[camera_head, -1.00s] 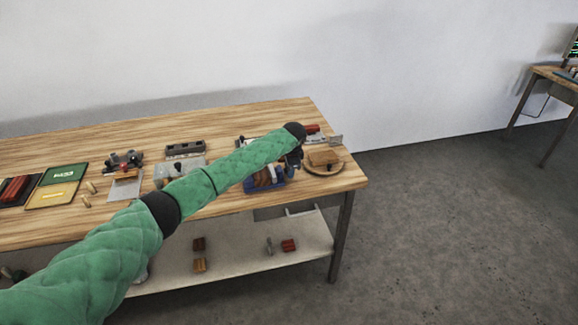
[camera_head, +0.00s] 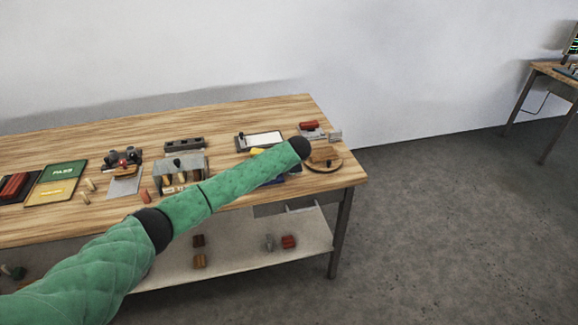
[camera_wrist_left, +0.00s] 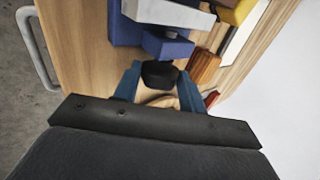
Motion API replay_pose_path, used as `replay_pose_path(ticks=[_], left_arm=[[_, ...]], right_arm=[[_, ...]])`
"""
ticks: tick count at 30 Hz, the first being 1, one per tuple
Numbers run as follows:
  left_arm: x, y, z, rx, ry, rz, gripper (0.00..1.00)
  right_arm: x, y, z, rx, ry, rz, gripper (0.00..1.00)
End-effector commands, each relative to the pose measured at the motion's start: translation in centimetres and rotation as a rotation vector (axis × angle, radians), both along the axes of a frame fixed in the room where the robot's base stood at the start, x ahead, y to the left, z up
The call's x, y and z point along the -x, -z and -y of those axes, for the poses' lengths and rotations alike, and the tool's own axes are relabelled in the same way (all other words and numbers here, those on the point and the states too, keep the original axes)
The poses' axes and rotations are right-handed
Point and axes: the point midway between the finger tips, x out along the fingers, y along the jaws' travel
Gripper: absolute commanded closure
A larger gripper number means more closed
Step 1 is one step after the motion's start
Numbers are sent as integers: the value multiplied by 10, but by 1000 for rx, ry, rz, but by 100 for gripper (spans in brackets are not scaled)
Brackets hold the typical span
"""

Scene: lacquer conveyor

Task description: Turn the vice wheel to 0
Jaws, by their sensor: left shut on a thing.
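The blue vice (camera_wrist_left: 152,30) with a pale metal bar shows at the top of the left wrist view. In the head view only a bit of the vice (camera_head: 291,181) shows past my arm. A dark, rounded piece, which looks like the vice wheel (camera_wrist_left: 160,78), sits at the near end of the vice. My left gripper (camera_wrist_left: 159,70) has its blue fingers shut on either side of this piece. In the head view the green left arm hides the gripper and most of the vice. I cannot read any mark or number on the wheel. My right gripper is not in view.
A round wooden board (camera_head: 330,167) lies at the bench's right end, beside the vice. A grey box (camera_head: 180,178), a framed white panel (camera_head: 262,141) and a red block (camera_head: 309,125) are on the bench. The back strip of the bench is clear.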

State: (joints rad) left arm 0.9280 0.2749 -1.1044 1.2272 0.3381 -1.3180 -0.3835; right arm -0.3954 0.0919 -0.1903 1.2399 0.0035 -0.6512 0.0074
Motion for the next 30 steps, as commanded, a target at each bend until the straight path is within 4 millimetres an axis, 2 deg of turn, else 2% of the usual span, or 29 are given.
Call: replay_pose_path(ticks=[2, 3, 6, 15, 19, 21, 30], left_arm=[[0, 1, 0, -1, 0, -1, 82], [0, 1, 0, -1, 0, -1, 57], [0, 1, 0, -1, 0, -1, 38], [1, 0, 0, 0, 0, -1, 38], [5, -6, 2, 2, 1, 1, 38], [10, -13, 3, 0, 1, 0, 38], [34, -48, 12, 1, 1, -1, 38]], right_arm=[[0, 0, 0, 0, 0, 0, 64], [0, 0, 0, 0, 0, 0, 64], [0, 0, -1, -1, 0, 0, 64], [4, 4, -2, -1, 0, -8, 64], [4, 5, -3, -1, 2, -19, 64], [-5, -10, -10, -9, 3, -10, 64], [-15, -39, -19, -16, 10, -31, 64]])
